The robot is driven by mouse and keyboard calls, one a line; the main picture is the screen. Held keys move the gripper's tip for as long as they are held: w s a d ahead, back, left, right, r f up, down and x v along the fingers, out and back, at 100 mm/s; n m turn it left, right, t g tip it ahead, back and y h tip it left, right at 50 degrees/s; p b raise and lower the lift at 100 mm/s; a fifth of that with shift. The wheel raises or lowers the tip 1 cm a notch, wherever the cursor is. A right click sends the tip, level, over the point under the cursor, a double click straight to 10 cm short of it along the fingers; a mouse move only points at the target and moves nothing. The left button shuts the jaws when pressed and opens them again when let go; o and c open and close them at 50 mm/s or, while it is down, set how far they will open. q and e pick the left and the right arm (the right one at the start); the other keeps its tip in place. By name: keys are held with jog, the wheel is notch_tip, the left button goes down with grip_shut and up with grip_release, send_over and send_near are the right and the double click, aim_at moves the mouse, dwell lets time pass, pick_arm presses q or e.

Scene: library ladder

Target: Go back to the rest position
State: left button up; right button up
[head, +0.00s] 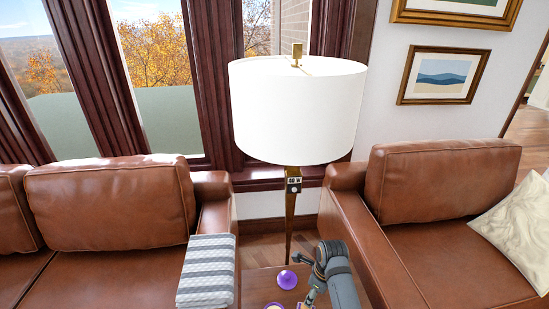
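My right arm comes in at the bottom, right of the middle. Its gripper (309,298) is small, low and partly cut off by the bottom edge, so I cannot tell whether it is open or shut. It is over or beside a small brown wooden table (255,286) between the two sofas. A purple rounded object (287,279) sits on the table, just left of the gripper and apart from it. My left gripper is not in view.
A floor lamp with a white shade (298,108) stands behind the table. Brown leather sofas stand at left (110,205) and right (430,185). A striped blanket (207,270) hangs over the left sofa's arm. Another purple object (273,306) is cut off at the bottom edge.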

jog(key=s+d+r+n+t+h, duration=0.1)
jog(key=s+d+r+n, duration=0.25)
jog(key=s+n, duration=0.8)
jog(key=s+d+r+n+t+h, duration=0.15)
jog(key=s+d+n, duration=0.45)
jog(key=n, duration=1)
jog(key=s+d+f+g, duration=0.1)
jog(key=s+f, duration=0.1)
jog(key=f, duration=1.2)
jog(key=s+f, duration=0.3)
jog(key=f, duration=1)
jog(key=s+d+f+m+g, duration=0.1)
jog(key=s+f, duration=1.2)
jog(key=s, duration=0.3)
jog(key=shift+s+d+f+y, duration=0.15)
jog(key=shift+s+f+y, duration=0.15)
jog(key=shift+y, duration=0.05)
